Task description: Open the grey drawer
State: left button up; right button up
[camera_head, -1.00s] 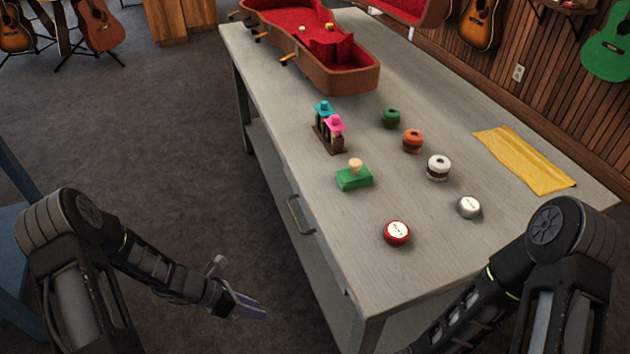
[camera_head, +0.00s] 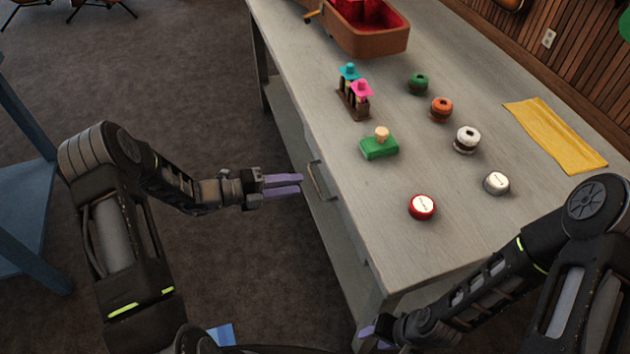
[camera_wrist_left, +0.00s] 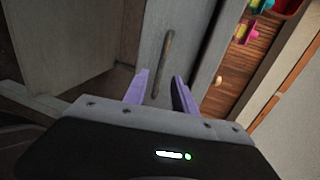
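The grey drawer (camera_head: 322,205) sits under the top of the grey table, on its left side, and looks shut. Its metal bar handle (camera_head: 317,182) faces my left gripper. My left gripper (camera_head: 301,185) has two purple fingers, held apart just short of the handle. In the left wrist view the handle (camera_wrist_left: 161,62) lies ahead, between the lines of the open fingers (camera_wrist_left: 158,82), and nothing is between them. My right gripper (camera_head: 367,336) is low at the table's near end, partly hidden by its arm, so its opening is unclear.
On the grey table (camera_head: 440,240) stand a red button (camera_head: 422,207), a white button (camera_head: 496,182), a green block (camera_head: 379,146), several round items and a yellow cloth (camera_head: 555,133). A blue stand (camera_head: 25,190) is at the left.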

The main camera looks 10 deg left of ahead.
aim_at(315, 181)
pick_arm(q)
jog(key=x, duration=0.6)
jog(key=shift+w+d, duration=0.2)
jog(key=shift+d, duration=0.15)
jog(key=shift+c, duration=0.5)
grip_shut()
dwell(0.6)
